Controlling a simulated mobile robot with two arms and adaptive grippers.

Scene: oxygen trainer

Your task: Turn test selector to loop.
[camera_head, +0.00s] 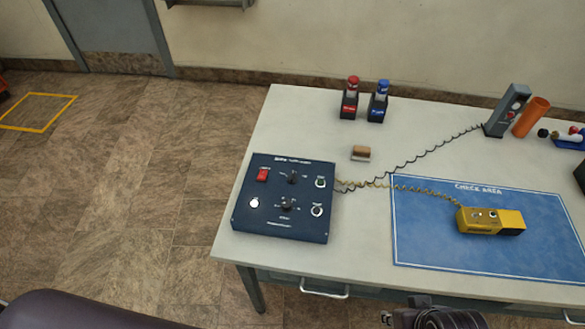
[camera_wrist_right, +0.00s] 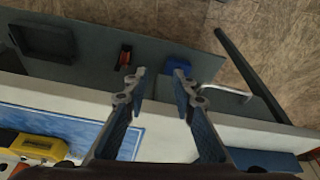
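The dark blue control box (camera_head: 283,222) sits on the left part of the table, its panel facing up. It carries an upper black knob (camera_head: 292,178) and a lower black knob (camera_head: 286,206), each with small markings around it. The lettering is too small to read, so I cannot tell which knob is the test selector or what it points at. My right gripper (camera_wrist_right: 160,75) is open and empty in the right wrist view, over the table's front edge and away from the box. My left gripper is not in view.
A red switch (camera_head: 262,175) is on the box. Coiled cords run right to a yellow handset (camera_head: 480,221) on the blue mat (camera_head: 425,240) and a grey unit (camera_head: 505,112). Red (camera_head: 350,104) and blue (camera_head: 378,106) bottles stand behind. A handle (camera_head: 325,291) juts from the table's front.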

